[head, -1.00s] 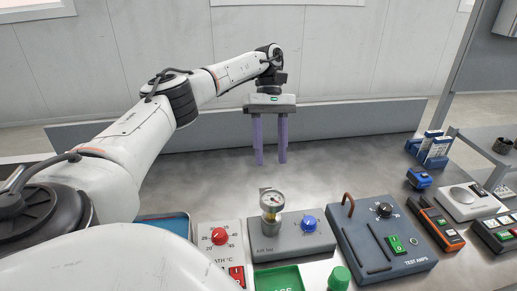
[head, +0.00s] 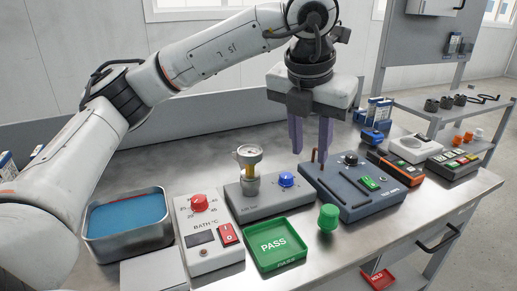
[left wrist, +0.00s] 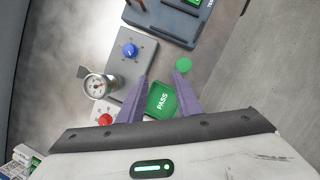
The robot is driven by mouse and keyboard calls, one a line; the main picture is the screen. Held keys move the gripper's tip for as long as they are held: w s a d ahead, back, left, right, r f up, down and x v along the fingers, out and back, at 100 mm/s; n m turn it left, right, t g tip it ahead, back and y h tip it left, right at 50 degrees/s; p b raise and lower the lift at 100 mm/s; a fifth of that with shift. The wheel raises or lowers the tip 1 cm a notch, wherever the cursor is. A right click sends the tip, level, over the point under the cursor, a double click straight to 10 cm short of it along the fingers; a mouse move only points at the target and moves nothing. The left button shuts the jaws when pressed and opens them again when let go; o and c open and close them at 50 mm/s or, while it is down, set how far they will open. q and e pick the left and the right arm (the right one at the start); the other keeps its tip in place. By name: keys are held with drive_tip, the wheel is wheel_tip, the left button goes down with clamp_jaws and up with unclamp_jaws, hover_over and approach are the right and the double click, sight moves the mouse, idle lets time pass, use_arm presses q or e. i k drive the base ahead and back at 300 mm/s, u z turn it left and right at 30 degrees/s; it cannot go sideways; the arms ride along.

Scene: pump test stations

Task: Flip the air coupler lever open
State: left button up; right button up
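The grey air unit (head: 262,203) stands on the bench with a round pressure gauge (head: 249,155) and a blue knob (head: 286,180). It also shows in the left wrist view (left wrist: 132,68), left of the fingers. I cannot make out a coupler lever clearly in either view. My left gripper (head: 310,152) points down, open, with its two purple fingers apart and nothing between them. In the head view it appears above and behind the gap between the air unit and the test amps box. The left wrist view shows the same open fingers (left wrist: 161,76). My right gripper is not in view.
The dark test amps box (head: 350,198) with a copper rod stands right of the air unit. A bath control box (head: 208,232), a blue-filled tray (head: 128,232), a green PASS tray (head: 277,243) and a green knob (head: 328,218) are nearby.

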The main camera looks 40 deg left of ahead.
sight(234, 154)
drive_tip(key=z, duration=0.55)
drive_tip(key=i, duration=1.35)
drive_tip(key=u, duration=2.25)
